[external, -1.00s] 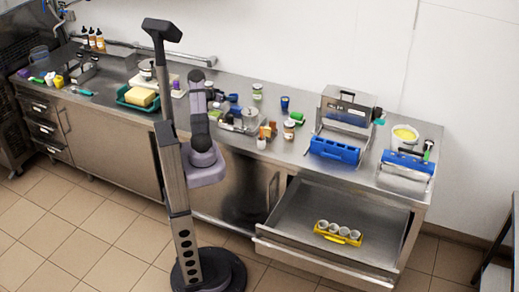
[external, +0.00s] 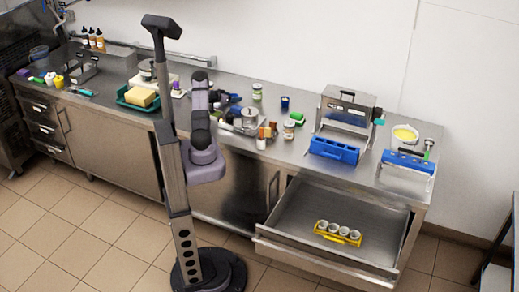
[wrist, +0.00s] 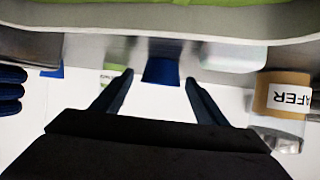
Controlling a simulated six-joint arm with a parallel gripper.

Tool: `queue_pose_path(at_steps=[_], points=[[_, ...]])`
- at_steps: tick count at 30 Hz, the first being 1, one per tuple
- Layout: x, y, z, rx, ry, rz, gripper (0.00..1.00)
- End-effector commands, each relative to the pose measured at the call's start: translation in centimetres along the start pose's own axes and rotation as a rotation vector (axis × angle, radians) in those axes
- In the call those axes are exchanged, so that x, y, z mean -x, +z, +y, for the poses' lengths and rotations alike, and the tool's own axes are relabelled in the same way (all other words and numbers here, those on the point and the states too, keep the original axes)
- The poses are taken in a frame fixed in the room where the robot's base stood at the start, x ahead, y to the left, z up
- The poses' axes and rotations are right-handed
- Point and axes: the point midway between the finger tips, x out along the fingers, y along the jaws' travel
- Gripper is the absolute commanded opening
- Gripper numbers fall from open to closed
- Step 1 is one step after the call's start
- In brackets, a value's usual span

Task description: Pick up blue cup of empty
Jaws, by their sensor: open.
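A small blue cup (external: 285,102) stands upright on the counter toward the wall, right of my arm, in the external view. In the wrist view a blue object (wrist: 162,70), which looks like a cup, shows ahead between my fingertips, apart from them. My gripper (wrist: 158,84) is open, with nothing held between its two dark fingers. In the external view my gripper is largely hidden among the clutter beside my arm. I cannot tell whether the cup is empty inside.
A jar with a brown label (wrist: 284,95) stands close on the right in the wrist view. Dark blue stacked objects (wrist: 10,88) are at the left. An open drawer (external: 290,208) holds a yellow carrier (external: 325,238).

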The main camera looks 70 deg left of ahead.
Motion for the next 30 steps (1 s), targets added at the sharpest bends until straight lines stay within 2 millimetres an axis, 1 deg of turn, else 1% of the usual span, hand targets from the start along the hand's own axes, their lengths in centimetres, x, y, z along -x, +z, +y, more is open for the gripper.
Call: queue_pose_path(at_steps=[3, 6, 14, 15, 17, 18, 19, 30], points=[[-1.2, -0.1, 0.0, 0.0, -0.001, -0.001, 0.67], [-1.7, 0.0, 0.0, 0.001, -0.001, 0.0, 0.67], [-1.8, 0.0, 0.0, 0.0, -0.002, 0.0, 0.67], [-1.8, 0.0, 0.0, 0.0, -0.002, 0.0, 0.57], [-1.8, 0.0, 0.0, 0.0, -0.002, 0.0, 0.43], [-1.8, 0.0, 0.0, 0.0, -0.002, 0.0, 0.33], [-1.8, 0.0, 0.0, 0.0, -0.002, 0.0, 0.26], [-1.8, -0.1, -0.1, 0.0, -0.002, 0.001, 0.25]])
